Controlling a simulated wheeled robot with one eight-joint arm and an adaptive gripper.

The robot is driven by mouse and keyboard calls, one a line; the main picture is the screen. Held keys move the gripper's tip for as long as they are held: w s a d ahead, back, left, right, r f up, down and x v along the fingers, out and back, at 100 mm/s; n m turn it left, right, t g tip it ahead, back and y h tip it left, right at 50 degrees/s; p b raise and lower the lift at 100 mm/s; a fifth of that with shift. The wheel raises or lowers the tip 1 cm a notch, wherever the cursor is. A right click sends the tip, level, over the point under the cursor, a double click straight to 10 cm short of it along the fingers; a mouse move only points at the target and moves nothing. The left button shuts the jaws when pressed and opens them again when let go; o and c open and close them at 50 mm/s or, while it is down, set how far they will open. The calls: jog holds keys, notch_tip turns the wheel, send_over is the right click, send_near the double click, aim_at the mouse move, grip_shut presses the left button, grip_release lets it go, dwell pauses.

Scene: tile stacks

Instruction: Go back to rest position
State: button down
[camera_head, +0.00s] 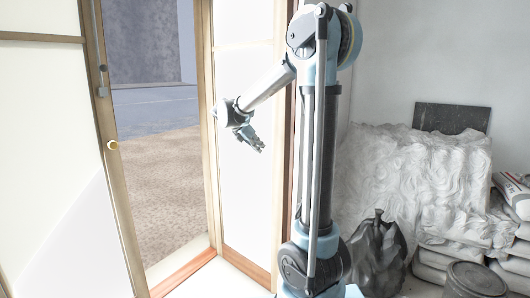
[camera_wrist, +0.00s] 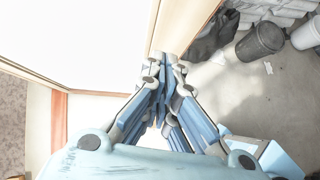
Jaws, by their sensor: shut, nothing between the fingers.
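My gripper (camera_head: 256,143) hangs in the air at the end of my arm, left of my column in the head view. It is in front of a white door panel beside the open doorway. In the wrist view my gripper (camera_wrist: 167,60) points away from the camera with its fingertips together. Nothing shows between the fingers.
A door with a brass knob (camera_head: 112,145) stands at the left of the open doorway. A dark sack (camera_head: 378,252), a lidded bin (camera_head: 474,280), a white rough heap (camera_head: 410,175) and several stacked bags (camera_head: 436,262) fill the right side. The wrist view shows bare floor (camera_wrist: 240,95).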

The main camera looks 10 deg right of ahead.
jog(key=d+v, duration=0.1)
jog(key=v, duration=0.5)
jog(key=s+d+f+m+g+y, duration=0.15)
jog(key=s+d+f+m, duration=0.35)
jog(key=s, duration=0.5)
jog(key=s+d+f+m+g+y, duration=0.1)
jog(key=s+d+f+m+y, duration=0.15)
jog(key=s+d+m, duration=0.5)
jog(key=s+a+f+m+y, duration=0.2)
jog(key=s+f+m, duration=1)
jog(key=s, duration=0.7)
notch_tip(320, 180, down, 4)
jog(key=shift+a+r+y, duration=0.2)
jog(key=shift+a+y, duration=0.05)
jog(key=shift+y, duration=0.45)
jog(key=shift+s+g, duration=0.1)
jog(key=shift+g, duration=0.15)
jog(key=shift+w+f, duration=0.2)
jog(key=shift+w, duration=0.2)
